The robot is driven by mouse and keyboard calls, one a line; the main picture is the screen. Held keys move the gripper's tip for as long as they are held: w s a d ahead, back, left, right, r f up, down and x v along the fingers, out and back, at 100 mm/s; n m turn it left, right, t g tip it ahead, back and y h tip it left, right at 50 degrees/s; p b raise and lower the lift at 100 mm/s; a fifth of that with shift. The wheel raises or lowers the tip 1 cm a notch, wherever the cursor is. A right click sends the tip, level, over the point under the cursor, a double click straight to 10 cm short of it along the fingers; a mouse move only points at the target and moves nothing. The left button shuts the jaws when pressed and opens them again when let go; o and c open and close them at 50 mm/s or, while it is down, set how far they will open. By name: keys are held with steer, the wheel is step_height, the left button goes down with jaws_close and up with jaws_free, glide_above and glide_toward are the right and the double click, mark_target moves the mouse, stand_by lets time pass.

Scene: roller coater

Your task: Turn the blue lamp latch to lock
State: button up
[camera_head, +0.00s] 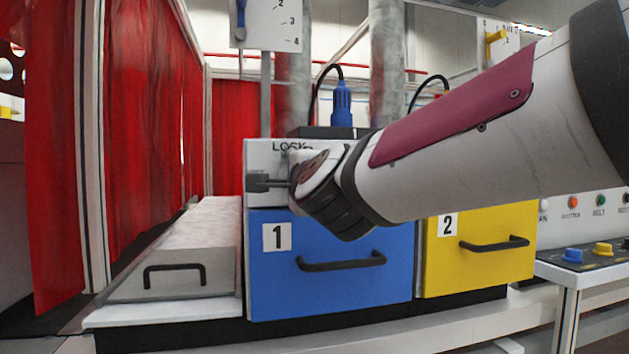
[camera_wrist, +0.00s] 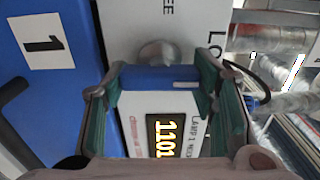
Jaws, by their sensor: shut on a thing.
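The blue lamp latch (camera_wrist: 150,77) is a short blue bar in the wrist view, lying crosswise in the picture, with a round grey knob (camera_wrist: 157,52) beside it. A pale mark sits near its right end, on the side of the "Lo" lettering; "FREE" lettering, partly cut off, is above the knob. My gripper (camera_wrist: 162,75) is shut on the latch, one green-padded finger at each end of the bar. In the head view my wrist covers the latch; "LOCK" shows on the white panel (camera_head: 264,157) just above my wrist.
Below the panel is blue drawer 1 (camera_head: 340,295) with a black handle; yellow drawer 2 (camera_head: 480,275) is to its right. A lit display (camera_wrist: 168,137) shows between my fingers. A control desk (camera_head: 590,262) stands at right. Red curtains (camera_head: 150,110) hang at left.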

steer(key=o, duration=1.2)
steer(key=shift+c, duration=0.2)
steer(key=v, duration=1.2)
